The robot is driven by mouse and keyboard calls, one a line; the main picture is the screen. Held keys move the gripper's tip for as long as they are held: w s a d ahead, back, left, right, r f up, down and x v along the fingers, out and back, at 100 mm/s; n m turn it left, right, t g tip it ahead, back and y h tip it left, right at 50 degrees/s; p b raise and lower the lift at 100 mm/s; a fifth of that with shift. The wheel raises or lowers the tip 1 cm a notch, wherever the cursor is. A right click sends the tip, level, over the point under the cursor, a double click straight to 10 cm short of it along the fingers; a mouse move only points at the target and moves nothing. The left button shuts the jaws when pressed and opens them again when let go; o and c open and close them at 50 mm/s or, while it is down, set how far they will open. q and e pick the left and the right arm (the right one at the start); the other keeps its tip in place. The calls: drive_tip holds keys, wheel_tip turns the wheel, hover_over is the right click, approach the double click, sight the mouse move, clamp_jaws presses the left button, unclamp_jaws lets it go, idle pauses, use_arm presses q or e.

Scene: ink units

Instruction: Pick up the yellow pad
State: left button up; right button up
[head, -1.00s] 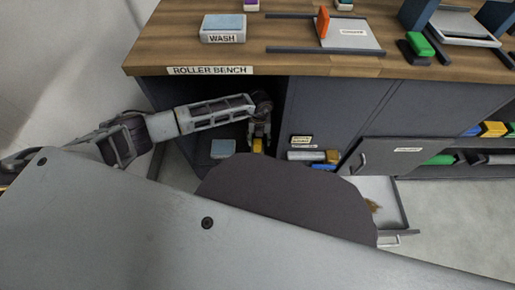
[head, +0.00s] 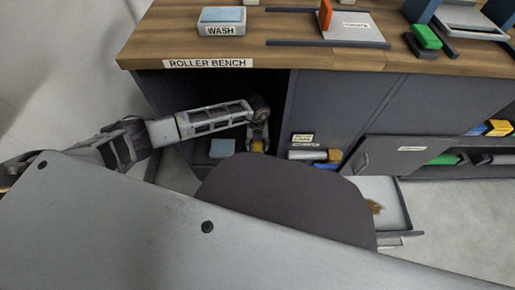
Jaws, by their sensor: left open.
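The yellow pad (head: 258,147) shows as a small yellow patch low in the open bay under the roller bench. My left gripper (head: 258,140) reaches down into the bay right at the pad, with its fingers open around or just above it. I cannot tell whether the fingers touch it. The pad's lower part is hidden behind my own dark rounded body part. My right gripper is not in view.
A grey-blue block (head: 222,148) lies left of the pad in the bay. A cabinet wall (head: 292,110) closes the bay's right side. The bench top (head: 180,45) overhangs it, with a WASH tray (head: 221,29) on it. An open drawer (head: 385,200) stands out at right.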

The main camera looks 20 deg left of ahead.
use_arm(q)
drive_tip(key=shift+f, duration=0.25)
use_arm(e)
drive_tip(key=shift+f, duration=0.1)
use_arm(q)
drive_tip(key=c, duration=1.1)
drive_tip(key=shift+r, duration=0.15)
drive_tip(key=shift+r+p, duration=0.4)
drive_tip(key=shift+r, duration=0.3)
wheel_tip(320, 180, up, 6)
drive_tip(key=p, duration=0.2)
drive_tip(key=shift+r+p, duration=0.1)
drive_tip(key=shift+p, duration=0.25)
drive_tip(key=shift+r+p, duration=0.35)
drive_tip(key=shift+r, duration=0.75)
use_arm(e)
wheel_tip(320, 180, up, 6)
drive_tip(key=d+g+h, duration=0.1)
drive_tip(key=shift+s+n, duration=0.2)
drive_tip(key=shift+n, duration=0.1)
